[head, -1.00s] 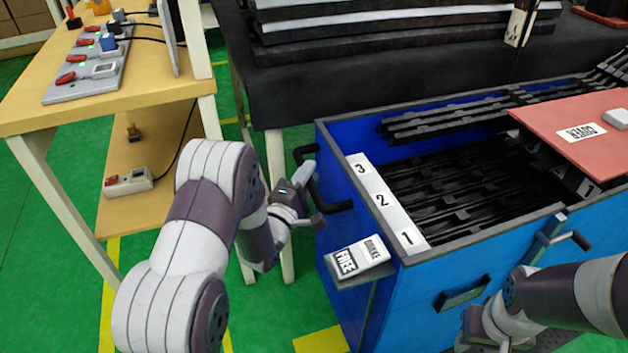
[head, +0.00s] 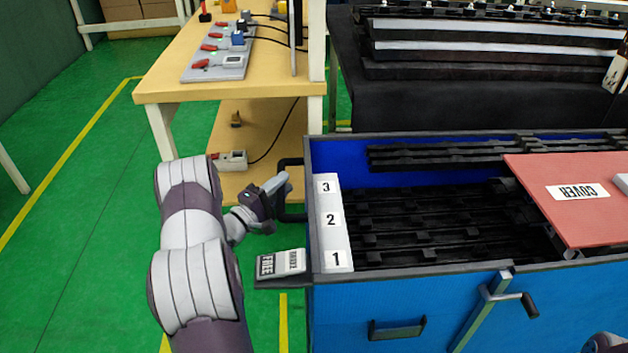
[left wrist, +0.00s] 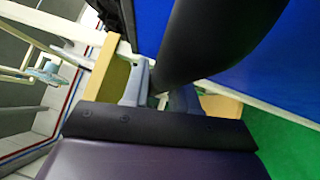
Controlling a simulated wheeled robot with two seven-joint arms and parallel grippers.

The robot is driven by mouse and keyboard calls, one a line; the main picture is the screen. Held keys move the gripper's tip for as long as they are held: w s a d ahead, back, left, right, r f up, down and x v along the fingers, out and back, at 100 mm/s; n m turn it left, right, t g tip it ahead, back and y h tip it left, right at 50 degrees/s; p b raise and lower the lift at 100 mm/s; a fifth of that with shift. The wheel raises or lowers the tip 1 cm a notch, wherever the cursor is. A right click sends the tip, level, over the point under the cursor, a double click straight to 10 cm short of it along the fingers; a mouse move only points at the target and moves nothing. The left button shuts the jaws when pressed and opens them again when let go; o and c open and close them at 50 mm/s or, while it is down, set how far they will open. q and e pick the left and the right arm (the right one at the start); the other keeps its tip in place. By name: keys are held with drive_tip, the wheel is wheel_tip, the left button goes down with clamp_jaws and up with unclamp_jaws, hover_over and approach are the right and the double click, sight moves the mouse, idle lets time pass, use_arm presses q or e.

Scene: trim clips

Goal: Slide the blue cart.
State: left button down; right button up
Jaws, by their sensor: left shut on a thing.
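The blue cart (head: 380,300) is an open blue box at the right of the head view. A black bar handle (head: 290,162) sticks out from its left side. My left gripper (head: 281,197) is shut on this handle, and the dark bar also shows large in the left wrist view (left wrist: 215,40). The fingertips are partly hidden behind the bar. A small plate marked FREE and BRAKE (head: 281,264) sits at the cart's near left corner. Only a scrap of my right arm shows at the bottom right corner, without its fingers.
Black slatted parts (head: 420,225) lie in the cart beside a strip numbered 1 to 3 (head: 331,222). A red cover panel (head: 575,195) lies across its right part. A wooden bench (head: 165,88) and a black-draped table (head: 430,112) stand behind. Green floor at left is clear.

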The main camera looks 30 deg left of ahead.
use_arm(q)
drive_tip(key=s+a+p, duration=0.1)
drive_tip(key=s+a, duration=0.4)
drive_tip(key=a, duration=0.3)
drive_tip(key=shift+s, duration=0.25)
drive_tip(key=c, duration=1)
unclamp_jaws()
drive_tip(key=p+v, duration=0.2)
drive_tip(key=v, duration=1)
drive_tip(key=shift+s, duration=0.3)
drive_tip(key=shift+a, duration=0.15)
